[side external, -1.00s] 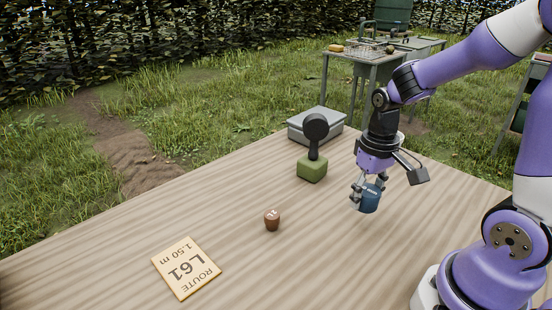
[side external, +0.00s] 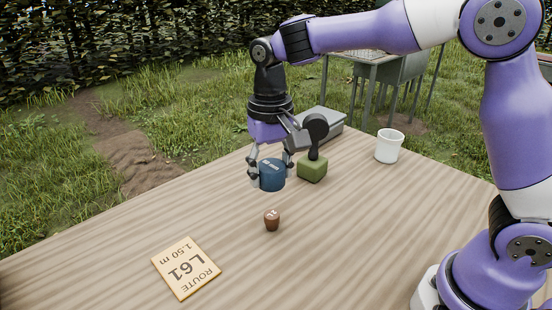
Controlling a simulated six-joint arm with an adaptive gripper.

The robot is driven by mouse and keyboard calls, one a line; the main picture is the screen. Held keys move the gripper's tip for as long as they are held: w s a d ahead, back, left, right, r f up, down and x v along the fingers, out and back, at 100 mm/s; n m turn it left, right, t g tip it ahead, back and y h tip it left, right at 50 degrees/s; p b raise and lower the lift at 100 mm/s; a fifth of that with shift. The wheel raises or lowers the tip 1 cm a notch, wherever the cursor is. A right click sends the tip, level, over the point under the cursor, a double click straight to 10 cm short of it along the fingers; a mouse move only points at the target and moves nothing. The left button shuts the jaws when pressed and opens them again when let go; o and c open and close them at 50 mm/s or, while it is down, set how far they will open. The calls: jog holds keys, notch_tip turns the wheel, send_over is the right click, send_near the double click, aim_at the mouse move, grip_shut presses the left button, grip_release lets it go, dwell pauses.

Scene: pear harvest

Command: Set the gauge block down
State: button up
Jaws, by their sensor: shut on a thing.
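The gauge block, a dark blue round block (side external: 271,176) with pale lettering on its top, is upright between the fingers of my gripper (side external: 270,174). My gripper points down and is shut on the block, one finger on each side. The block is at the far left part of the table, left of the green block and behind the small brown object. I cannot tell whether its underside touches the wood or hangs just above it.
On the wooden table (side external: 330,240) stand a green block with a black round-headed handle (side external: 312,169), a small brown pot-like piece (side external: 272,220), a white cup (side external: 389,146), a grey case (side external: 326,120) and a flat route card (side external: 186,268). The front middle is clear.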

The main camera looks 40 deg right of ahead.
jog(key=w+a+f, duration=0.1)
jog(key=w+a, duration=0.2)
jog(key=w, duration=0.1)
send_over(261, 193)
notch_tip(261, 193, down, 7)
jog(key=shift+f, duration=0.1)
jog(key=shift+d+f, duration=0.15)
jog(key=shift+f, duration=1.9)
jog(key=o, duration=1.2)
jog(key=shift+f, duration=0.15)
